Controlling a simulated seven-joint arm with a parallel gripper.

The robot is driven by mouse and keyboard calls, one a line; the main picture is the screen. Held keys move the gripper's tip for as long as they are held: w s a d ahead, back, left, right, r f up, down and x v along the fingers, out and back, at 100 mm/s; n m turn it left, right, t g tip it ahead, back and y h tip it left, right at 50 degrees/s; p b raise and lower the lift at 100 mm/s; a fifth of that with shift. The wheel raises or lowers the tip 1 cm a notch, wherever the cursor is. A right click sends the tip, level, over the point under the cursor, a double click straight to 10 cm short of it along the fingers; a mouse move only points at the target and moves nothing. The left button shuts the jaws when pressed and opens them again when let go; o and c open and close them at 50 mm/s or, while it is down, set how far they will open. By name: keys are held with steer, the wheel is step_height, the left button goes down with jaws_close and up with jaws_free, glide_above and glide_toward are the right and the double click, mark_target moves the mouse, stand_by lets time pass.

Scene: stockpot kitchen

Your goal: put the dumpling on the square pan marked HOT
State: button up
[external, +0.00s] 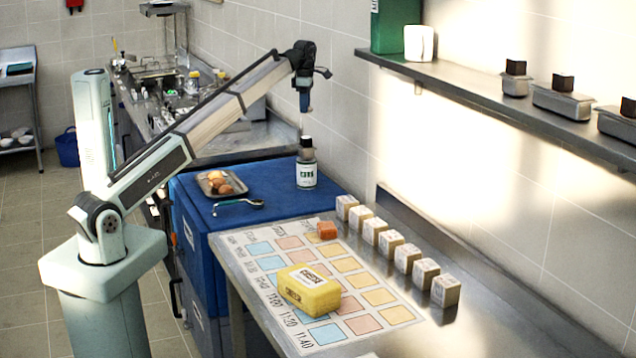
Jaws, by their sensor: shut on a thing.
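I cannot make out a dumpling or a square pan marked HOT in the external view. A small metal tray (207,190) on the blue top holds several round brownish pieces (220,183); I cannot tell whether any is a dumpling, and I read no mark on the tray. My gripper (304,106) points down above a dark-capped bottle (306,178), to the right of the tray. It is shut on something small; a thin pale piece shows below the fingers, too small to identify. I cannot tell whether this piece touches the bottle cap.
A spoon (238,204) lies before the tray on the blue top (280,209). A wall shelf (460,88) is at right.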

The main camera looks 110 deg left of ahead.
mark_target(306, 137)
steer(key=shift+w+a+r, duration=0.3)
steer(key=shift+r, duration=0.15)
steer(key=shift+s+d+f, duration=0.15)
steer(key=shift+d+f, duration=0.05)
steer(key=shift+d, duration=0.15)
steer(key=shift+d+f, duration=0.1)
steer(key=shift+f, duration=4.7)
steer(key=shift+f, duration=0.15)
steer(key=o, duration=1)
steer(key=shift+o, duration=0.2)
step_height(306, 137, up, 12)
steer(key=shift+r, duration=0.15)
